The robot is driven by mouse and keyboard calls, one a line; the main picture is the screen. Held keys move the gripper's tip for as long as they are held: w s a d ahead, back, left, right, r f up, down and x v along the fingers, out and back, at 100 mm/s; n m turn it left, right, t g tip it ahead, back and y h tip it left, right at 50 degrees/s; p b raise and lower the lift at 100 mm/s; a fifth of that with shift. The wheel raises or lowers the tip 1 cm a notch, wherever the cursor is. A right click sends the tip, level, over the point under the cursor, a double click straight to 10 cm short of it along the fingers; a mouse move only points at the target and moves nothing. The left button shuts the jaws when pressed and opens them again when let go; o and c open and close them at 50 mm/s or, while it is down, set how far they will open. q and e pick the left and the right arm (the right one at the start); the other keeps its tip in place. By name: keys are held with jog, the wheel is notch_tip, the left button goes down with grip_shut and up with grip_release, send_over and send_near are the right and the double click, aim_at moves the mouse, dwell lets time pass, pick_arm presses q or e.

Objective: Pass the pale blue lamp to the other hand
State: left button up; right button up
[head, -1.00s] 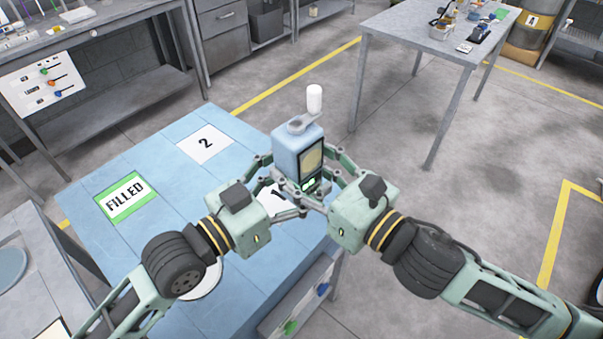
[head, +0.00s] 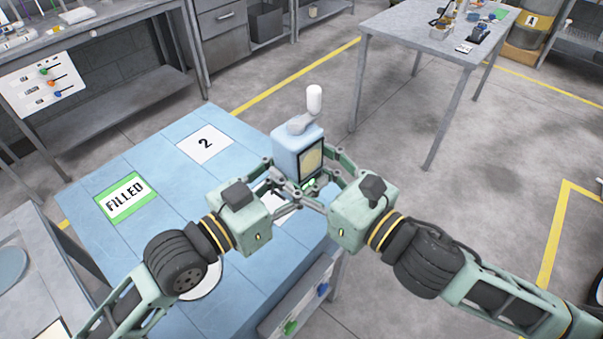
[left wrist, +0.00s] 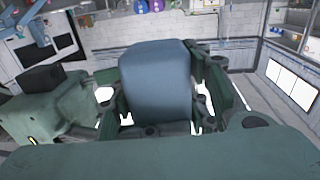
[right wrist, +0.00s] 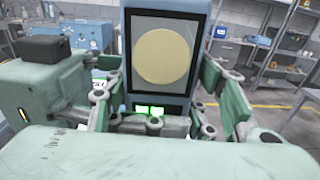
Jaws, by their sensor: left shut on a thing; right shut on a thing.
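The pale blue lamp (head: 293,148) is a boxy block with a dark-framed front bearing a cream disc, and a grey arm with a white bulb on top. It is held upright above the blue table. My left gripper (head: 274,172) is shut on it from the left, and my right gripper (head: 326,172) is shut on it from the right. The left wrist view shows its plain blue back (left wrist: 157,80) between the fingers. The fingertips are partly hidden.
The blue table (head: 150,235) carries a green-edged FILLED card (head: 125,197), a card marked 2 (head: 205,144), and a partly covered card marked 1 (head: 273,203). A grey table (head: 400,50) with small items stands at back right.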

jog(key=o, duration=1.7)
jog(key=shift+o, duration=0.2)
